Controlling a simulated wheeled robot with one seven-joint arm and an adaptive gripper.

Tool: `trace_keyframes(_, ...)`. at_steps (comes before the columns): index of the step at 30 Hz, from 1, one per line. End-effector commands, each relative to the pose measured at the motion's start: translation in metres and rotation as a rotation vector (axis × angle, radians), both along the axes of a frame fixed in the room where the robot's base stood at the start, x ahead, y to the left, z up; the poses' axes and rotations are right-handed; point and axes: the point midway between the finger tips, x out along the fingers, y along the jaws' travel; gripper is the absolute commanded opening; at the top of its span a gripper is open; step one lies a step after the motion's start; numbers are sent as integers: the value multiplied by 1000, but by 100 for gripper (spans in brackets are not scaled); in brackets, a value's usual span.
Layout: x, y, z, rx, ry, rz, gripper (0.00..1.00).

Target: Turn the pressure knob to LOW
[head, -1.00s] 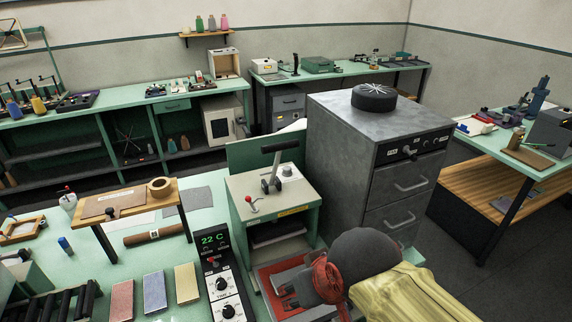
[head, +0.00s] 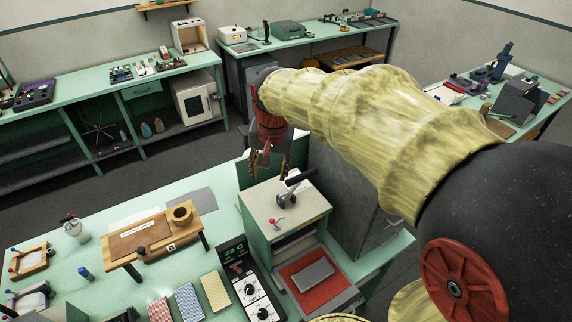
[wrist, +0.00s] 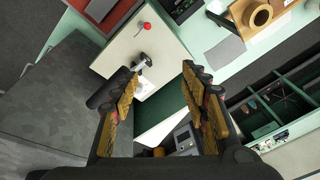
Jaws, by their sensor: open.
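The pale-topped press (head: 262,208) stands on the green bench in the head view, with a black-handled lever (head: 300,184) and a small red-tipped lever (head: 274,222) on top. A small pale dial or plate (wrist: 146,88) shows beside the lever in the wrist view, partly hidden by a finger; I cannot read any LOW mark. A control box (head: 250,285) with a green display and two black knobs stands left of the press; its labels are too small to read. My gripper (head: 270,162) is open and empty above the back of the press top, fingers pointing down.
A grey cabinet (head: 340,215) stands right of the press, partly behind my arm. A red pad with a grey block (head: 313,273) lies in front of the press. A wooden stand (head: 152,233) is to the left. Open floor lies behind the bench.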

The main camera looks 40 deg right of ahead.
Motion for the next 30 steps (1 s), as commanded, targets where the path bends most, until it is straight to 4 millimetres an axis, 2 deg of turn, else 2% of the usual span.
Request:
trace_keyframes(8, 37, -39, -23, 41, 55, -172, 45)
trace_keyframes(11, 55, -60, -38, 60, 80, -262, 45)
trace_keyframes(18, 96, -130, -98, 114, 158, -548, 45)
trace_keyframes(24, 111, -169, -138, 140, 199, -706, 45)
trace_keyframes(30, 113, -179, -154, 146, 210, -751, 45)
